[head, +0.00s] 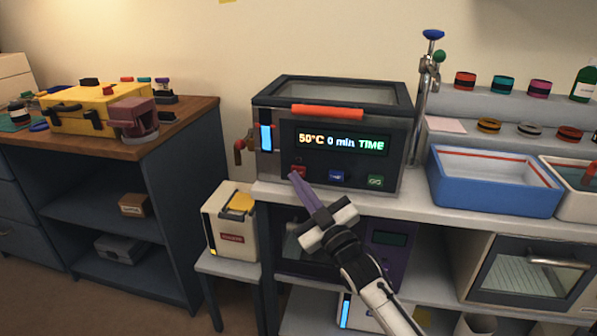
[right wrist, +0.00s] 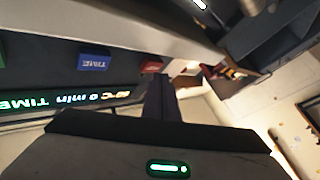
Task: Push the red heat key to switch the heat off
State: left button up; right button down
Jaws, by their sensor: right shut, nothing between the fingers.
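The heated bath (head: 400,150) stands on the bench with an orange-handled lid. Its display (head: 341,143) reads "50°C 0 min TIME". The red heat key (head: 299,169) is the leftmost of the keys under the display. My right gripper (head: 295,177) is shut and empty, its purple fingertips at the red key's lower edge. In the right wrist view the fingers (right wrist: 157,82) point at the red key (right wrist: 151,66), which they partly cover. I cannot tell whether they touch it. My left gripper is not in view.
A blue key (head: 337,176) and a green key (head: 376,181) sit to the right of the red one. A blue tray (head: 495,199) stands right of the bath, near a metal post (head: 427,100). A white box (head: 228,228) with a yellow top stands lower left.

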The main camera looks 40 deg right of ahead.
jog(key=s+a+p, duration=0.2)
jog(key=s+a, duration=0.2)
jog(key=shift+a+p, duration=0.3)
jog(key=shift+p, duration=0.1)
dwell(1.5)
